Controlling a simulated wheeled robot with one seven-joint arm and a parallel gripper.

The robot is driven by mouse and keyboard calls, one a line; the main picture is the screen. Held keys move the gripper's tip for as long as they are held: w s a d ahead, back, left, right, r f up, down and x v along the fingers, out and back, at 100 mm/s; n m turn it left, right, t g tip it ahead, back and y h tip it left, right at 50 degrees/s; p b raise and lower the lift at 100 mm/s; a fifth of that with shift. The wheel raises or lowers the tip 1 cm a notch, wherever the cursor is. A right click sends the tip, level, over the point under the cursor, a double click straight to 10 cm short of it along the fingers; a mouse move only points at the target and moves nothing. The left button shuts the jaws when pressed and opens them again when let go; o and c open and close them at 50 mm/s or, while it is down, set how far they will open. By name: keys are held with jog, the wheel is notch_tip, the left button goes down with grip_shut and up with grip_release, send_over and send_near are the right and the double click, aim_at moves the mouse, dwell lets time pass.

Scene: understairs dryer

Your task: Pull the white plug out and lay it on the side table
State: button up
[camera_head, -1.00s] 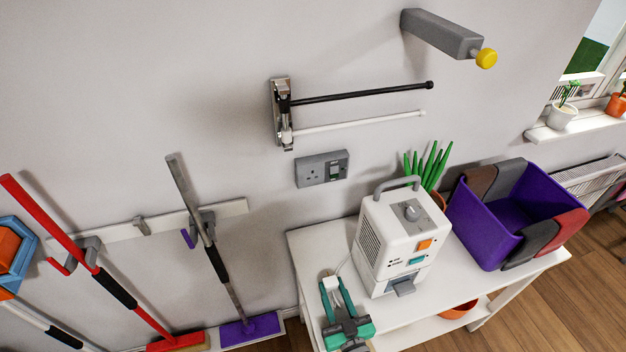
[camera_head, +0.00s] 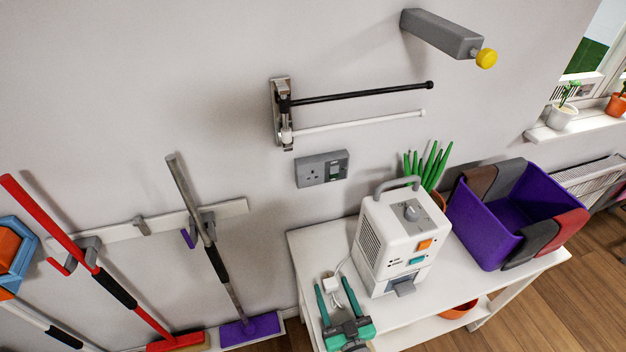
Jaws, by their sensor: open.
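The white plug (camera_head: 331,284) lies on the white side table (camera_head: 313,243), near its left end, with its cord running to the white dryer unit (camera_head: 393,240). My gripper (camera_head: 335,287) is above the table's front left part, with its green fingers spread wide on either side of the plug and apart from it. The grey wall socket (camera_head: 322,169) above the table has nothing plugged into it; its holes and its switch show.
A purple bin (camera_head: 500,220) with cloths over its rim stands at the table's right end. A plant (camera_head: 428,165) is behind the dryer unit. A rail with two rods (camera_head: 350,95) sticks out above the socket. Brooms and mops hang at left.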

jog(key=v, duration=1)
jog(key=shift+s, duration=0.25)
